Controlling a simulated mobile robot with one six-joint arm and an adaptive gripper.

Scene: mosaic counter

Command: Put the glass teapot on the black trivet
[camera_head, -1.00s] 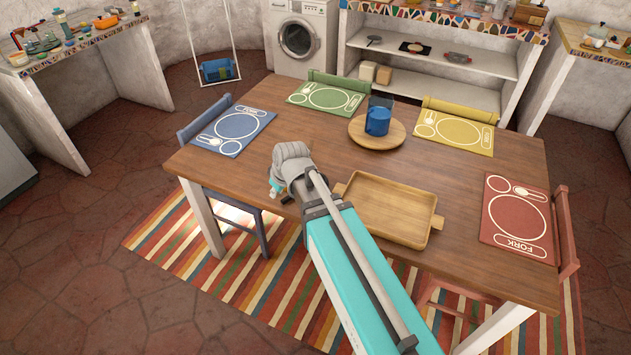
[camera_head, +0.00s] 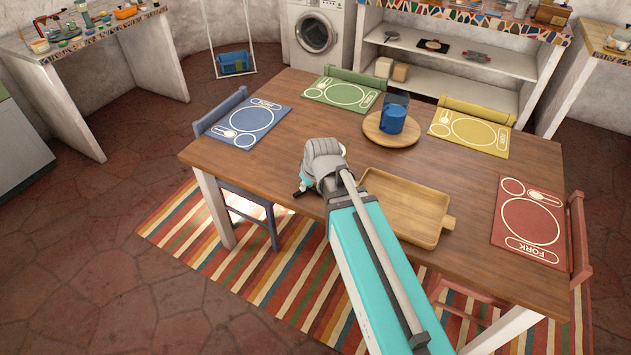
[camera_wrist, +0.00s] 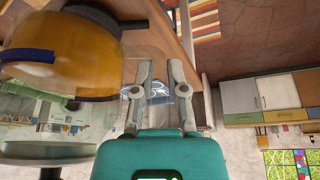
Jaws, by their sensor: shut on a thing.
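The glass teapot (camera_wrist: 75,65) fills the upper left of the wrist view, amber inside with clear glass below, in a picture that looks upside down. My gripper (camera_wrist: 161,75) is shut on a clear part beside the amber body, seemingly its handle; the exact contact is unclear.
The wooden table (camera_head: 290,110) holds a wooden tray (camera_head: 405,205), a round board (camera_head: 375,132) with a blue mug (camera_head: 392,120), and placemats. Chairs surround it. A cluttered mosaic counter (camera_head: 88,38) stands at the left, with open floor (camera_head: 100,230) before it.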

